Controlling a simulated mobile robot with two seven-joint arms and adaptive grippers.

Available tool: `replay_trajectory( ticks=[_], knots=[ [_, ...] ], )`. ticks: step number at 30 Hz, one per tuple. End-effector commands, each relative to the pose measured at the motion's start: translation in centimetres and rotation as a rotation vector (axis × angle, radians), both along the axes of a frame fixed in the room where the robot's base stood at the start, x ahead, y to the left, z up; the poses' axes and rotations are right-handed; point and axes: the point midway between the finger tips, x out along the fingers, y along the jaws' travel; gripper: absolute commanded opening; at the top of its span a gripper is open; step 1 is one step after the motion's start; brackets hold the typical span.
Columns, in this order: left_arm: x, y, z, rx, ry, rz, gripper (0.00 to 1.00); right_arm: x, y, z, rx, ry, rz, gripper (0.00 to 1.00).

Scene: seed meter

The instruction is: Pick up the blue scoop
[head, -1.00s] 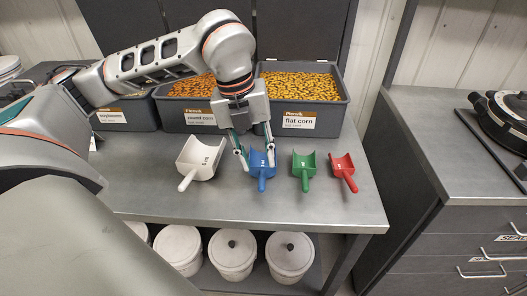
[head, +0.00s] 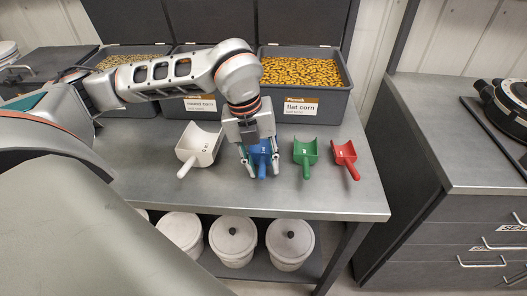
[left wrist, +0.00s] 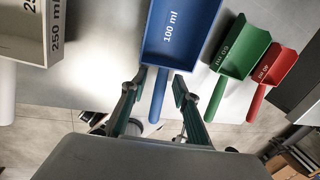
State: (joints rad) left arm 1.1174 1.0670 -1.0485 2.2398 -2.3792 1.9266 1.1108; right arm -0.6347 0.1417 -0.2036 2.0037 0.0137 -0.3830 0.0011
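The blue scoop (head: 261,149) lies on the grey bench between the white scoop (head: 199,146) and the green scoop (head: 305,151), its handle toward the front edge. My left gripper (head: 261,172) points down over it, with one finger on each side of the handle. In the left wrist view, the blue scoop (left wrist: 180,30) reads "100 ml". There, my left gripper (left wrist: 158,82) is open, with the handle between its fingers and gaps on both sides. In the head view the gripper partly hides the scoop. My right gripper is not in view.
A red scoop (head: 344,154) lies right of the green one. Grain bins, including the flat corn bin (head: 335,100), stand at the back. White buckets (head: 290,243) stand on the shelf below. The bench front (head: 250,203) is clear.

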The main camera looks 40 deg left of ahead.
Motion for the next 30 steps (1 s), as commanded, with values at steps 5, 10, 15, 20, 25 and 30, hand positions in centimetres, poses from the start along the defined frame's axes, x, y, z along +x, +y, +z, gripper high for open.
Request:
replay_trajectory(
  ticks=[5,10,15,20,25,30],
  knots=[
    [0.0,0.0,0.1,-0.001,-0.001,0.000,0.07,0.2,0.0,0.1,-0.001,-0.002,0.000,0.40],
    [0.0,0.0,0.1,-0.001,-0.001,0.000,0.00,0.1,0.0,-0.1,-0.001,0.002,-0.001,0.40],
    [0.0,0.0,0.1,-0.001,-0.001,-0.001,0.00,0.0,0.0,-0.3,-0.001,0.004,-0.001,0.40],
    [0.0,0.0,0.5,-0.001,-0.002,-0.001,0.00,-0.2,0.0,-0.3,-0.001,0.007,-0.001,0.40],
    [0.1,0.0,2.2,-0.001,-0.006,0.000,0.00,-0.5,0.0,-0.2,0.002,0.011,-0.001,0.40],
    [0.2,0.0,5.7,-0.001,-0.009,-0.001,0.00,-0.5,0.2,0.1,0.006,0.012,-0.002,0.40]
  ],
)
